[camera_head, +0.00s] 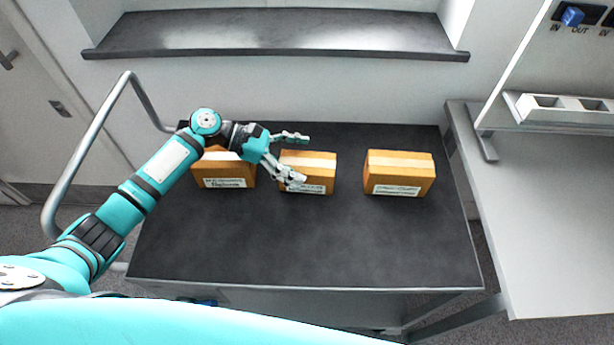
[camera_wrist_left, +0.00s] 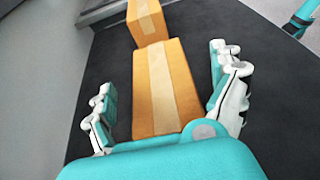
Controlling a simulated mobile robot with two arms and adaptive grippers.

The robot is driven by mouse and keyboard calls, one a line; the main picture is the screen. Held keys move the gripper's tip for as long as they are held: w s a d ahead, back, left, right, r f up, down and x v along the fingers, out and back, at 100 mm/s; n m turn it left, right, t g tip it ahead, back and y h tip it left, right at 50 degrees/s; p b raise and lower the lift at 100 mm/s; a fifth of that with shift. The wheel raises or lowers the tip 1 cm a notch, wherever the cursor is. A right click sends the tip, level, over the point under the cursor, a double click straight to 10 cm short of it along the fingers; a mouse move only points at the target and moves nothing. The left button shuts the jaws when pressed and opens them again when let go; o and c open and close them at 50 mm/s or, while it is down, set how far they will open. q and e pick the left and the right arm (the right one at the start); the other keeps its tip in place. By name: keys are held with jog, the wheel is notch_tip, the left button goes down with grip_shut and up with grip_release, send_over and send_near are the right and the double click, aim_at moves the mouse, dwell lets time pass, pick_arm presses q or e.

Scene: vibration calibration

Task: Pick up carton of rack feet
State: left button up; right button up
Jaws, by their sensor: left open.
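Three brown cartons with pale tape and white front labels stand in a row on a dark cart top: a left carton (camera_head: 224,170), a middle carton (camera_head: 320,164) and a right carton (camera_head: 400,172). The label print is too small to tell which holds rack feet. My left gripper (camera_head: 298,160) is open at the middle carton, one finger along its far side and one across its front. In the left wrist view the near carton (camera_wrist_left: 163,90) lies between the two spread fingers, with another carton (camera_wrist_left: 146,22) beyond it. My arm partly covers the left carton. My right gripper is not in view.
The cart top (camera_head: 310,240) is clear in front of the cartons. A cart handle rail (camera_head: 95,150) rises at the left. A dark shelf (camera_head: 275,35) is behind, and a grey bench (camera_head: 550,210) stands at the right.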

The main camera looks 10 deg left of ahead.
aim_at(319, 168)
pick_arm(q)
jog(key=x, duration=0.2)
jog(key=shift+w+d+f+b, duration=0.1)
jog(key=shift+w+d+b, duration=0.05)
jog(key=shift+d+b, duration=0.2)
jog(key=c, duration=1.6)
